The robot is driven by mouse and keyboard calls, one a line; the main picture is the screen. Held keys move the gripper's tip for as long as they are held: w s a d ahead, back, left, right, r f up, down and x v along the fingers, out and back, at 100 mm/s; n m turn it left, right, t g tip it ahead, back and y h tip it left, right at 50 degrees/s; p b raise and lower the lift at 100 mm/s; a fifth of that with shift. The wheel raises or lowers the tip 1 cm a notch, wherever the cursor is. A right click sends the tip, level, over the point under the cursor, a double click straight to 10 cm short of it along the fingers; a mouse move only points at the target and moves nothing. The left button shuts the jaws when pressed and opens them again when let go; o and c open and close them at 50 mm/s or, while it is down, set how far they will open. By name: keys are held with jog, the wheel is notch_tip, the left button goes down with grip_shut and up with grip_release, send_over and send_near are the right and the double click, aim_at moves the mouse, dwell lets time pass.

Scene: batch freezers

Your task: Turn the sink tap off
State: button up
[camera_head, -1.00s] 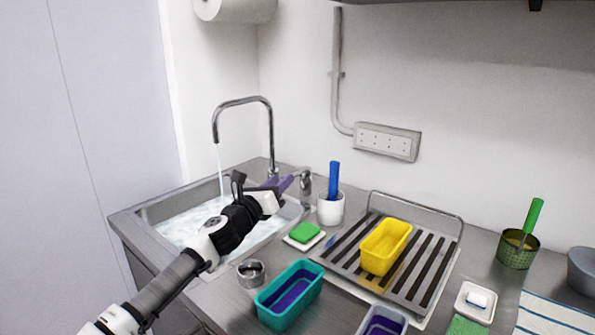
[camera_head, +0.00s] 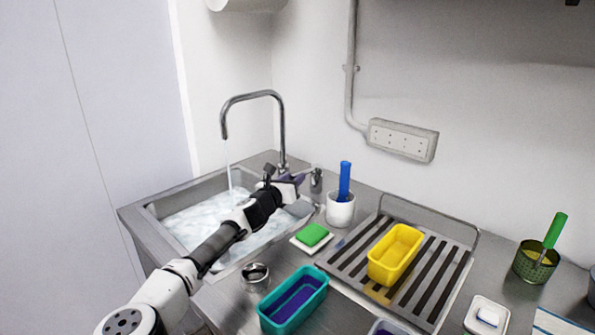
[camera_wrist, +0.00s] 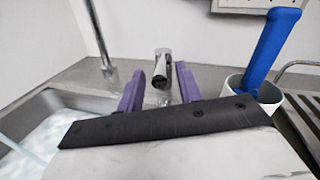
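The tap's curved chrome spout (camera_head: 252,96) stands behind the sink (camera_head: 150,214), and water (camera_head: 229,165) runs from it into the basin. In the wrist view the spout's upright pipe (camera_wrist: 97,35) is at the left. The tap's short chrome handle post (camera_head: 316,180) stands to the right of the spout. In the wrist view this handle (camera_wrist: 162,68) appears between the purple fingers of my gripper (camera_wrist: 157,88). The fingers are apart, one on each side of it; I cannot tell whether they touch it. In the head view my gripper (camera_head: 291,182) is beside the post.
A white cup (camera_head: 340,209) with a blue-handled tool (camera_head: 345,181) stands close to the right of my gripper. A green sponge (camera_head: 312,234), a metal ring (camera_head: 255,277) and a teal tub (camera_head: 293,303) are nearer. A yellow tub (camera_head: 396,254) sits on the drain rack.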

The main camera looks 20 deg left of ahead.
aim_at(297, 174)
jog(key=shift+w+d+p, duration=0.15)
jog(key=shift+w, duration=0.7)
jog(key=shift+w+d+p, duration=0.1)
jog(key=shift+w+p, duration=0.05)
jog(key=shift+w, duration=0.65)
jog(key=shift+c, duration=0.3)
grip_shut()
